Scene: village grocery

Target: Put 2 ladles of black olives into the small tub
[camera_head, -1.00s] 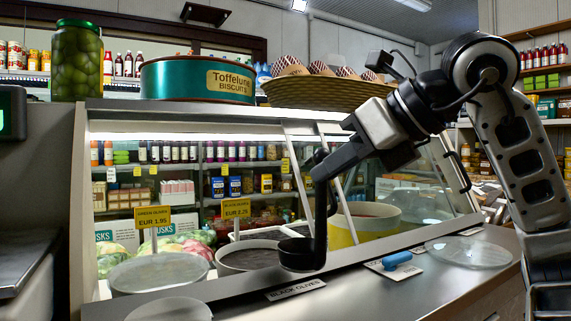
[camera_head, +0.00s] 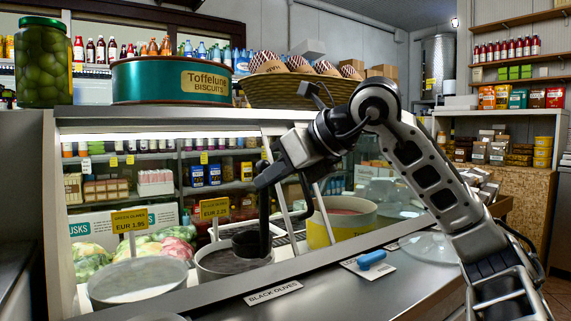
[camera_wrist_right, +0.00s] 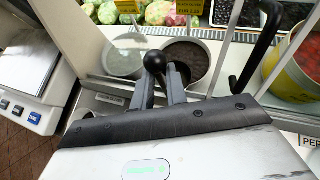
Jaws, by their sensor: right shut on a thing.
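My right gripper (camera_head: 268,180) is shut on the handle of a black ladle (camera_head: 252,243). The ladle hangs upright, its bowl over the right side of the black olives tub (camera_head: 207,273); I cannot tell whether it touches the olives. In the right wrist view the gripper (camera_wrist_right: 160,88) has a round black knob between its fingers, and the olives tub (camera_wrist_right: 200,78) is just beyond. A clear round item (camera_head: 428,248) lies on the counter at right; whether it is the small tub or a lid is unclear. My left gripper is not in view.
A green olives tub (camera_head: 135,290) stands left of the black olives. A yellow tub (camera_head: 318,236) is at right behind slanted glass. A "BLACK OLIVES" label (camera_head: 272,293) marks the counter edge. A scale (camera_wrist_right: 35,68) is at left.

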